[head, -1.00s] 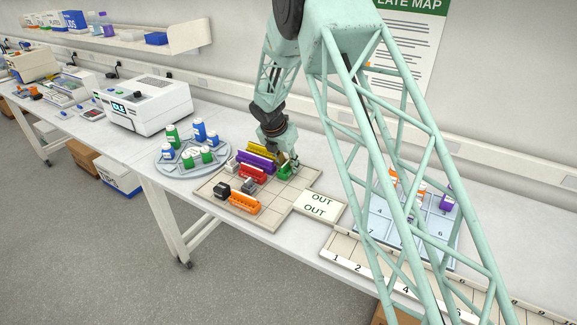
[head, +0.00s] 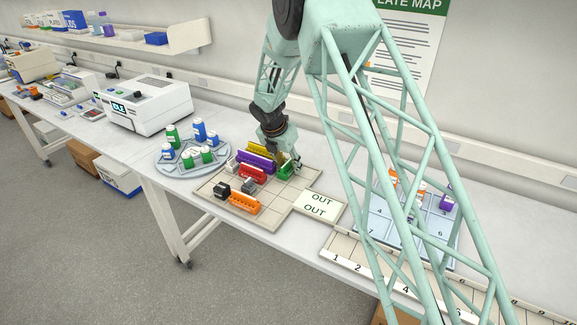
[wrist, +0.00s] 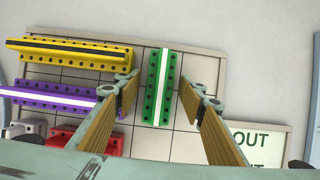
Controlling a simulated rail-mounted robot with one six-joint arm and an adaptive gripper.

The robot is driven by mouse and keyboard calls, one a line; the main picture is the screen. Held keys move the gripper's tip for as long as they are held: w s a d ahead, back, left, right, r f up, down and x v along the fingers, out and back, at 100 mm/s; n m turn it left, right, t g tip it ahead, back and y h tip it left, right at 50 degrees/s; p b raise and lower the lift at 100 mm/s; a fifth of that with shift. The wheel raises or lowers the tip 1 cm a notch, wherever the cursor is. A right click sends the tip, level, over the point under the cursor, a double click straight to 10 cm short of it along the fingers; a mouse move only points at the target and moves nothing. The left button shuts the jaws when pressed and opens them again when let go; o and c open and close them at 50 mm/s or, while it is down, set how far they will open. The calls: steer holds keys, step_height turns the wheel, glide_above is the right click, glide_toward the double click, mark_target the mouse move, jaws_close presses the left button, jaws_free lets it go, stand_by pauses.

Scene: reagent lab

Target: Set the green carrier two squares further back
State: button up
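The green carrier (wrist: 161,95) with a white stripe stands on the gridded board (wrist: 195,62). My gripper (wrist: 166,90) is open, with one finger on each side of the carrier and a visible gap on both sides. In the head view the green carrier (head: 285,171) is partly hidden by my gripper (head: 287,162), which is low over the board's back right part.
Yellow (wrist: 70,53) and purple (wrist: 57,97) carriers lie crosswise left of the green one; a red block (wrist: 95,138) sits nearer. An OUT plate (head: 319,205) adjoins the board's right side. Grey and orange pieces (head: 245,202) stand at the front. Squares right of the green carrier look free.

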steer(key=shift+p+v, duration=0.45)
steer(key=shift+v, duration=5.65)
